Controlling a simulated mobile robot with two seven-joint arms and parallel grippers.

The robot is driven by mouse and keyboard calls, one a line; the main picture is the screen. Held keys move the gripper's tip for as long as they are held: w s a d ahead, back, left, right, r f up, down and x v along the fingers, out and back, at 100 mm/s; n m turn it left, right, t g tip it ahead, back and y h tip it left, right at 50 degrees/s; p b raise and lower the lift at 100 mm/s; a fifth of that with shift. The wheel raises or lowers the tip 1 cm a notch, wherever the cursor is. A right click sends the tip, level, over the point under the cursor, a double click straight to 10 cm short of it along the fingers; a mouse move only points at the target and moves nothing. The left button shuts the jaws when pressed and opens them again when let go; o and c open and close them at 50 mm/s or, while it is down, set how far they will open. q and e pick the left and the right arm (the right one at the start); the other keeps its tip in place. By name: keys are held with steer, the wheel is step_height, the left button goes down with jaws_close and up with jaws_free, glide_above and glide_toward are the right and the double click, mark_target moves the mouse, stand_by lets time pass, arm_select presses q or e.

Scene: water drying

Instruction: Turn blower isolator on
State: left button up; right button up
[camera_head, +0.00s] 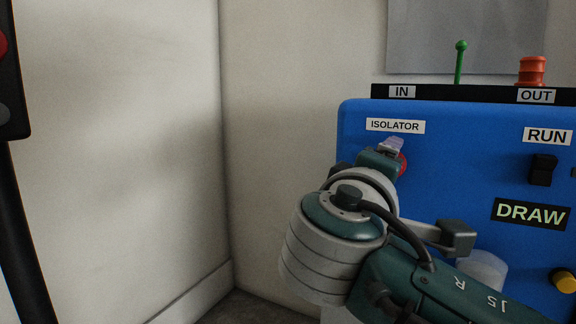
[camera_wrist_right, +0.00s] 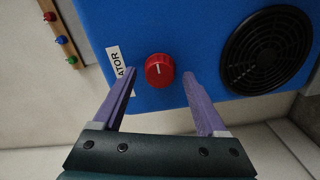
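The isolator is a round red knob (camera_wrist_right: 159,71) with a white mark, on the blue box under the ISOLATOR label (camera_head: 395,126). In the head view only an edge of the knob (camera_head: 403,163) shows behind my right gripper (camera_head: 392,144). In the right wrist view my right gripper (camera_wrist_right: 163,88) is open, with its two purple fingers on either side of the knob. The knob lies a little beyond the line between the fingertips, and no contact is visible. My left gripper is not in view.
The blue box (camera_head: 480,140) carries a black RUN switch (camera_head: 542,170), a DRAW label (camera_head: 530,214) and a yellow button (camera_head: 564,280). A green lever (camera_head: 460,62) and orange knob (camera_head: 532,70) stand on top.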

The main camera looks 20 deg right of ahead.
steer(key=p+v, duration=0.2)
steer(key=v, duration=0.8)
steer(key=shift+p, duration=0.35)
steer(key=shift+d, duration=0.1)
